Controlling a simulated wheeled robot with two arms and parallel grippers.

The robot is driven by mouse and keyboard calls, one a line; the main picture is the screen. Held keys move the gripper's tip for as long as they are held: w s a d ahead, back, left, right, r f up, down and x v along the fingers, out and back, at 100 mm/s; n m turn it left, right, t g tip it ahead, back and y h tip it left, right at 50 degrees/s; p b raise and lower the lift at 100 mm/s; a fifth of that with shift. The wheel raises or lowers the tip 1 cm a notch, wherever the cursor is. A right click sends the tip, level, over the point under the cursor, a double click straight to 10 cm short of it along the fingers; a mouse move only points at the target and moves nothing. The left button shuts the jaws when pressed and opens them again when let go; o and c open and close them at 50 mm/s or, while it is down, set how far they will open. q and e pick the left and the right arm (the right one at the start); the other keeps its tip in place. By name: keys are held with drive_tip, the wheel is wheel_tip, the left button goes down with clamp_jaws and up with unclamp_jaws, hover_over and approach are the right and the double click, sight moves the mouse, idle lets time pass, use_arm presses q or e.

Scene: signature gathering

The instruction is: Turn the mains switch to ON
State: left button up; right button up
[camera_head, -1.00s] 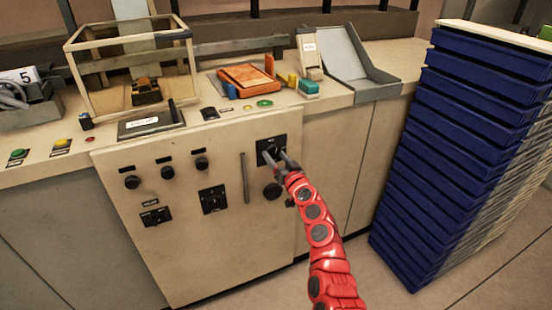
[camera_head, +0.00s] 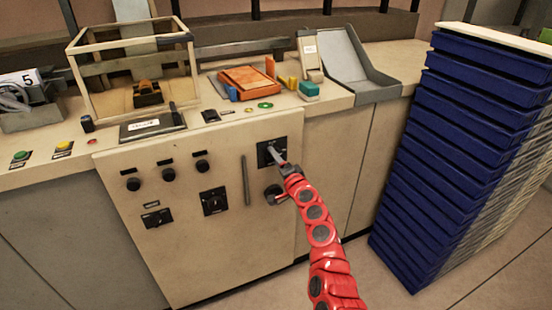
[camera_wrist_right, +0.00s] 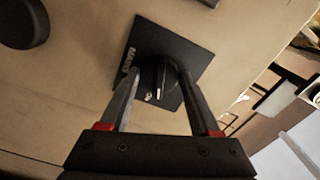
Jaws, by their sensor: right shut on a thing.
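The mains switch is a dark knob (camera_wrist_right: 157,80) on a square black plate (camera_head: 279,142), at the upper right of the cream front panel (camera_head: 225,245). The plate also shows in the right wrist view (camera_wrist_right: 187,48), with a lettered label at its left side. My right gripper (camera_head: 275,156) is at the switch, its fingers on either side of the knob and shut on it. The fingers show in the right wrist view too (camera_wrist_right: 158,78). A small light mark shows on the knob, but its exact setting cannot be read. My left gripper is not in view.
A round black knob (camera_head: 272,195) sits just below the switch, close to my right wrist. A vertical handle (camera_head: 245,180) and a black selector (camera_head: 214,202) are to the left. A tall stack of blue trays (camera_head: 460,140) stands to the right.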

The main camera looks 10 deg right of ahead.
drive_tip(key=shift+m+p, duration=0.35)
drive_tip(key=shift+m, duration=1.55)
drive_tip(key=o, duration=1.4)
drive_tip(key=shift+c, duration=0.2)
drive_tip(key=p+v, duration=0.1)
drive_tip(key=v, duration=1.6)
drive_tip(key=shift+s, duration=0.2)
drive_tip(key=shift+d, duration=0.15)
